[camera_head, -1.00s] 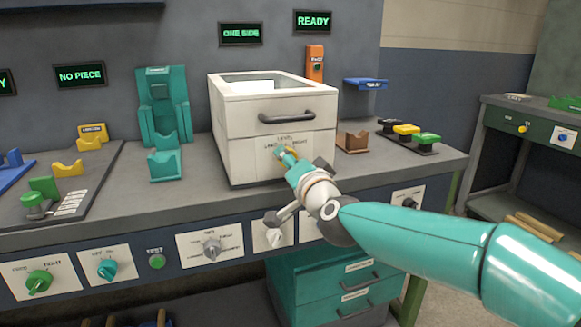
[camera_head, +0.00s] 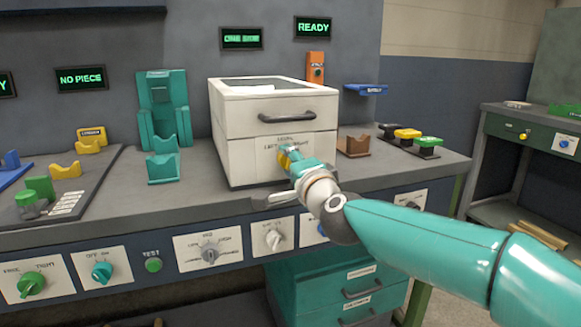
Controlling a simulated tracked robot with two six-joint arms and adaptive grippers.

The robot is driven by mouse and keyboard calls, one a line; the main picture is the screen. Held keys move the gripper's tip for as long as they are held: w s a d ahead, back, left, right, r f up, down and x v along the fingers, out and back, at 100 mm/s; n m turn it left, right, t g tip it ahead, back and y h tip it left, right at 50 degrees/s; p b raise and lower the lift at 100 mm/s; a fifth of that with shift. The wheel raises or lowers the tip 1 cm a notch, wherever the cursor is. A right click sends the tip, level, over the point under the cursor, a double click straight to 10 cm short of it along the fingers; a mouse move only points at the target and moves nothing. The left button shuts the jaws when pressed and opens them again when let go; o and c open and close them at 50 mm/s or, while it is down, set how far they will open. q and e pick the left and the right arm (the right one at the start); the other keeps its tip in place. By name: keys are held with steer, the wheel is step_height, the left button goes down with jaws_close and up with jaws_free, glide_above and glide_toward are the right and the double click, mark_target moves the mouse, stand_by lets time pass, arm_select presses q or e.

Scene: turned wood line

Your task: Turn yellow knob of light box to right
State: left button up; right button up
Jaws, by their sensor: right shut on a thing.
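The light box (camera_head: 240,150) is a white box with a dark handle on the bench. Its yellow knob (camera_head: 284,162) is low on the front, under a small printed label. My right gripper (camera_head: 291,158) reaches it from the lower right and is shut on the knob. The fingers hide much of the knob, so its exact angle cannot be told. The top opening of the box looks dark, with a pale piece at its rim. My left gripper is not in view.
A teal stand (camera_head: 162,110) and a teal cradle (camera_head: 162,168) are left of the box. A brown cradle (camera_head: 354,146) and a row of coloured blocks (camera_head: 407,135) are at right. Knobs line the bench front, below my right gripper. A green READY display (camera_head: 313,27) hangs behind.

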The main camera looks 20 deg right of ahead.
steer(key=shift+f+m+b, duration=0.2)
steer(key=shift+m+b, duration=0.45)
steer(key=shift+m, duration=0.95)
steer(key=shift+f+m+b, duration=0.2)
steer(key=shift+m+b, duration=0.4)
steer(key=shift+m, duration=1.5)
steer(key=o, duration=1.1)
steer(key=shift+d+r, duration=0.1)
steer(key=shift+o, duration=0.2)
steer(key=shift+r, duration=0.1)
steer(key=shift+s, duration=0.1)
